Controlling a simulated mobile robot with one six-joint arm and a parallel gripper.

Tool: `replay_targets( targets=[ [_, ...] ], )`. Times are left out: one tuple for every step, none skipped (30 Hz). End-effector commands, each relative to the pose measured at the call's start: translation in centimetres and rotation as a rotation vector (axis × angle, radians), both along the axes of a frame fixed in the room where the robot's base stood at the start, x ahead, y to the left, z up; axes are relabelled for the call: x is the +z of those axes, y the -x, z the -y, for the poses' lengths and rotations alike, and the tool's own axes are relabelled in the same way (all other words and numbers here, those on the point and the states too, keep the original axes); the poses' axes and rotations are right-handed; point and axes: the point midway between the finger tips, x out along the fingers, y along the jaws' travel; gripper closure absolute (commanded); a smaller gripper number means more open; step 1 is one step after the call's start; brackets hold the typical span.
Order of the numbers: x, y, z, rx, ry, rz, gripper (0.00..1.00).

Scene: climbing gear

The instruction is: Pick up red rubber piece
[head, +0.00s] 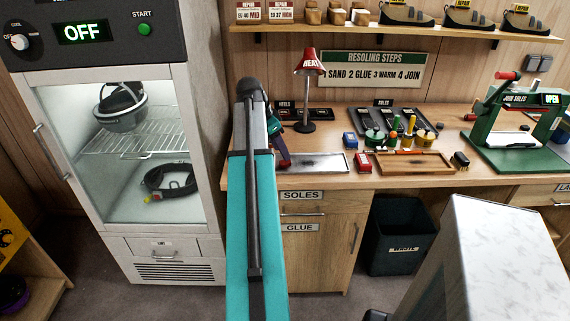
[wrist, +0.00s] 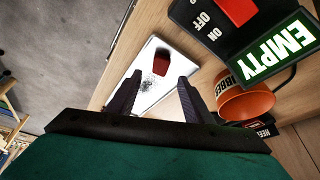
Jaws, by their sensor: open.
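A small dark red piece (wrist: 161,63), likely the red rubber piece, lies on a pale tray (wrist: 183,68) in the wrist view. Dark specks lie beside it. My gripper (wrist: 155,84) is open and empty, with its two dark fingers apart. The red piece shows beyond the fingertips, between their lines, and seems untouched. In the head view the metal tray (head: 318,162) lies at the bench front, just right of my arm.
In the wrist view, an ON/OFF machine with an EMPTY sign (wrist: 282,48) and an orange cup (wrist: 247,103) stand close right. In the head view, a red lamp (head: 309,63), a small red box (head: 362,162), a wooden tray (head: 412,163) and a green press (head: 520,130) stand on the bench.

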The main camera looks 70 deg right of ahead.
Motion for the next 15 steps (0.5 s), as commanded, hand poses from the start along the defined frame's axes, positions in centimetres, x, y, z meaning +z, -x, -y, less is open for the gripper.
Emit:
replay_targets(
  targets=[
    [-0.1, 0.0, 0.0, 0.0, 0.0, 0.0, 0.54],
    [-0.1, 0.1, 0.1, 0.0, -0.001, -0.001, 0.54],
    [-0.3, 0.1, 0.1, 0.0, -0.001, -0.001, 0.54],
    [-0.4, 0.2, 0.2, 0.001, -0.002, 0.0, 0.54],
    [-0.6, 0.2, 0.2, 0.0, -0.002, -0.001, 0.54],
    [-0.8, 0.3, 0.3, 0.0, -0.002, -0.001, 0.54],
    [-1.0, 0.4, 0.4, 0.0, -0.002, -0.001, 0.54],
    [-1.2, 0.5, 0.5, 0.0, -0.002, -0.001, 0.54],
    [-1.6, 0.6, 0.7, 0.001, -0.002, 0.0, 0.54],
    [-1.8, 0.7, 0.8, -0.001, -0.002, -0.001, 0.54],
    [-2.1, 0.8, 0.9, 0.0, -0.003, -0.002, 0.54],
    [-2.5, 1.0, 1.1, 0.0, -0.003, -0.002, 0.54],
    [-2.8, 1.1, 1.2, -0.001, -0.002, -0.001, 0.54],
    [-3.1, 1.1, 1.3, 0.001, -0.002, 0.0, 0.54],
    [-3.5, 1.2, 1.4, 0.0, -0.002, -0.001, 0.54]
  ],
)
